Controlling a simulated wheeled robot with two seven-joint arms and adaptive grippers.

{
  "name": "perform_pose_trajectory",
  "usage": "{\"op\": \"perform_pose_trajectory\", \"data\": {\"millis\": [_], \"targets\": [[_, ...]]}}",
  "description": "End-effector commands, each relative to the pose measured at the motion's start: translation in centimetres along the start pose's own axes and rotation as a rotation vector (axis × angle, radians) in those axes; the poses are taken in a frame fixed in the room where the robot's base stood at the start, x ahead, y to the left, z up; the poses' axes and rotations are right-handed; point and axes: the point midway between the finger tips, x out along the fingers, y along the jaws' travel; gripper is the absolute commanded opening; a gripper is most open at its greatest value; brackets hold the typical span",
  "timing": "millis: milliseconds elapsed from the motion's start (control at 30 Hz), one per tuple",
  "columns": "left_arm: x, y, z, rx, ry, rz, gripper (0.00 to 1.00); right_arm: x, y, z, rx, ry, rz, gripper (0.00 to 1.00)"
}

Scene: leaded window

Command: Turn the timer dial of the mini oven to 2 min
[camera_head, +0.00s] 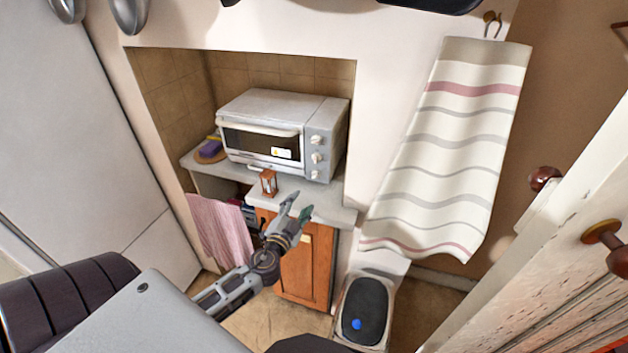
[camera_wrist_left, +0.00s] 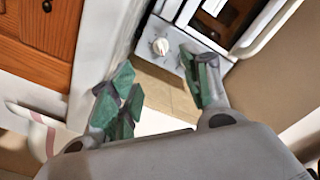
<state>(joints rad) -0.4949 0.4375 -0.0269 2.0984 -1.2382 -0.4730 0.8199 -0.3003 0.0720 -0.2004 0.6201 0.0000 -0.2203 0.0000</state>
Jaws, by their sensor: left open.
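The white mini oven (camera_head: 262,133) stands on the counter in the tiled alcove, its door closed. Its right front panel carries three white dials in a column: top (camera_head: 316,139), middle (camera_head: 316,157) and bottom (camera_head: 315,174). Their markings are too small to read, so I cannot tell which is the timer dial. My left gripper (camera_head: 298,206) is open and empty, in front of and below the oven panel, apart from it. In the left wrist view one dial (camera_wrist_left: 160,46) shows beyond the gap between the open fingers (camera_wrist_left: 156,66). My right gripper is not in view.
A small wooden lantern-like object (camera_head: 268,182) stands on the counter (camera_head: 322,197) before the oven. A purple item (camera_head: 211,147) lies left of it. A pink cloth (camera_head: 222,229), wooden cabinet door (camera_head: 306,265) and bin (camera_head: 364,308) are below. A striped towel (camera_head: 450,150) hangs right.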

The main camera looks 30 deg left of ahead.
Motion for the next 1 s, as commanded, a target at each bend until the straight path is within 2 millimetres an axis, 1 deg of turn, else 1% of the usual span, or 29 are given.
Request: {"op": "perform_pose_trajectory", "data": {"millis": [167,367,1000], "targets": [[0.1,0.0,0.0,0.000,0.000,0.000,0.48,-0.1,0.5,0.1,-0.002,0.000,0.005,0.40],[0.8,0.0,0.0,0.000,0.000,0.000,0.48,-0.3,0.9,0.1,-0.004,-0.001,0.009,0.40],[5.3,-0.1,-0.1,0.001,0.001,0.000,0.48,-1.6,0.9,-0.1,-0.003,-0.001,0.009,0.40]]}}
